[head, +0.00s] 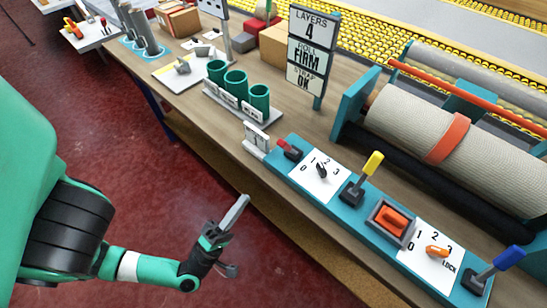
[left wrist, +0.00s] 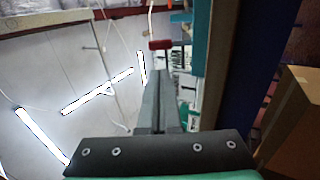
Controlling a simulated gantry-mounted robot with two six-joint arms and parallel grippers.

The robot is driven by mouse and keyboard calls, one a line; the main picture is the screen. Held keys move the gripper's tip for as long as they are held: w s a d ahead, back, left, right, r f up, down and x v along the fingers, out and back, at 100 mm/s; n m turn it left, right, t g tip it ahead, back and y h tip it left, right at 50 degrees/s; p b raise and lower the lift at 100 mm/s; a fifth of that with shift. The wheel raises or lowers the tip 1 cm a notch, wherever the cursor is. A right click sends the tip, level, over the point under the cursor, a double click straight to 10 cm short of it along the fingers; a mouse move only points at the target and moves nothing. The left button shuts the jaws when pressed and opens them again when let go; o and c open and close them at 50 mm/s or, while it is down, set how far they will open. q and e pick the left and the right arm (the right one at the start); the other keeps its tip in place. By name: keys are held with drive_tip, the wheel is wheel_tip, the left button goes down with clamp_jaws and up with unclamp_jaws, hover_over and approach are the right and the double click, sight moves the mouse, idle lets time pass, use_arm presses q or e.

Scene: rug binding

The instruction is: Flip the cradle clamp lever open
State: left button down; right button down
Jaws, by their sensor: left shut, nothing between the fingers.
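A teal control panel (head: 330,210) runs along the front edge of the bench. It carries a red-handled lever (head: 288,147), a yellow-handled lever (head: 366,172) and a blue-handled lever (head: 502,263). No label I can read tells which is the cradle clamp lever. The yellow and blue handles slant up and to the right. My left gripper (head: 241,203) is shut and empty, in front of the bench and apart from the panel. Its closed fingers also show in the left wrist view (left wrist: 160,104), with a red handle-like thing (left wrist: 160,44) beyond the tips. My right gripper is out of view.
A beige roll (head: 410,120) with an orange strap (head: 447,138) lies in a teal cradle behind the panel. A black dial (head: 321,170), an orange rocker switch (head: 391,220) and an orange dial (head: 437,251) sit between levers. A sign (head: 313,50) and green cups (head: 235,82) stand farther left.

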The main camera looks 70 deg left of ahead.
use_arm(q)
drive_tip(key=shift+x, duration=1.05)
drive_tip(key=b, duration=0.2)
approach(284, 145)
drive_tip(key=w+a, duration=0.4)
drive_tip(key=w, duration=0.1)
drive_tip(key=shift+a+r, duration=0.25)
drive_tip(key=shift+r, duration=0.05)
